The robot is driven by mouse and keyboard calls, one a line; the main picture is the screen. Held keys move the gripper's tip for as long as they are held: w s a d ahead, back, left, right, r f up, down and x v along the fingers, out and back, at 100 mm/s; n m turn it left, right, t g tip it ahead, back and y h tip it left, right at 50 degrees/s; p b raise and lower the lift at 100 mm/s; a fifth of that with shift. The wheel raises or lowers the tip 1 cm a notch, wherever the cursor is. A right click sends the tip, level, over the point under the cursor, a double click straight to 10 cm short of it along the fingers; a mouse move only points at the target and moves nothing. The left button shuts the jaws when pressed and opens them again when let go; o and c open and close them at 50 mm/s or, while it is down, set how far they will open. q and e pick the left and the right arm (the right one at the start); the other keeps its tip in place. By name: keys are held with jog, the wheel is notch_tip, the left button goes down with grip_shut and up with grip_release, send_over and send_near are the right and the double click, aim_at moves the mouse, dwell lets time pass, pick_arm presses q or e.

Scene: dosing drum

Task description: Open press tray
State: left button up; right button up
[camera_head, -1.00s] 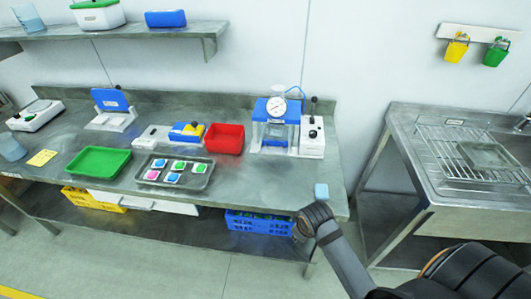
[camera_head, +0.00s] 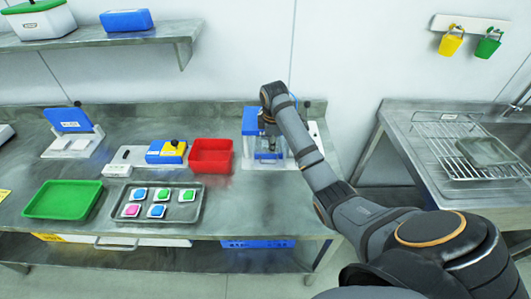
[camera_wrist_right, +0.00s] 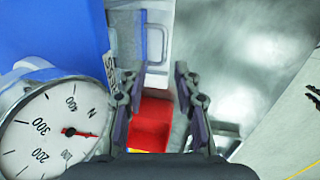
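The blue press (camera_head: 250,122) stands at the back of the bench, partly hidden behind my right arm. In the right wrist view its blue body (camera_wrist_right: 50,25) fills the upper left, and its round force gauge (camera_wrist_right: 45,130) is at the lower left. A thin grey bar handle (camera_wrist_right: 163,45) shows beside the blue body, ahead of the fingers. My right gripper (camera_head: 268,143) hangs in front of the press. In the right wrist view its two fingers (camera_wrist_right: 156,78) are apart with nothing between them. Contact with the handle cannot be seen. My left gripper is not in view.
A red bin (camera_head: 211,156) stands just left of the press. A sink bench (camera_head: 400,125) stands at the right.

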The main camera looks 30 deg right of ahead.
jog(key=p, duration=0.1)
send_over(272, 163)
jog(key=f, duration=0.6)
jog(key=shift+s+a, duration=0.15)
jog(key=shift+s, duration=0.2)
jog(key=shift+w+f+p, duration=0.15)
jog(key=shift+f, duration=0.5)
jog(key=shift+w+f+p, duration=0.15)
jog(key=shift+f, duration=0.45)
jog(key=shift+s+d+f, duration=0.1)
jog(key=shift+d+f, duration=0.1)
jog(key=shift+f, duration=0.2)
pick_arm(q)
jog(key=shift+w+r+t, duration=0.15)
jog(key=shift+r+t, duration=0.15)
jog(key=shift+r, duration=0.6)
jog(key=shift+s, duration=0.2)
pick_arm(e)
jog(key=shift+f, duration=0.1)
jog(key=shift+c, duration=0.3)
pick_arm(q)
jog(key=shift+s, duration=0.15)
pick_arm(e)
grip_shut()
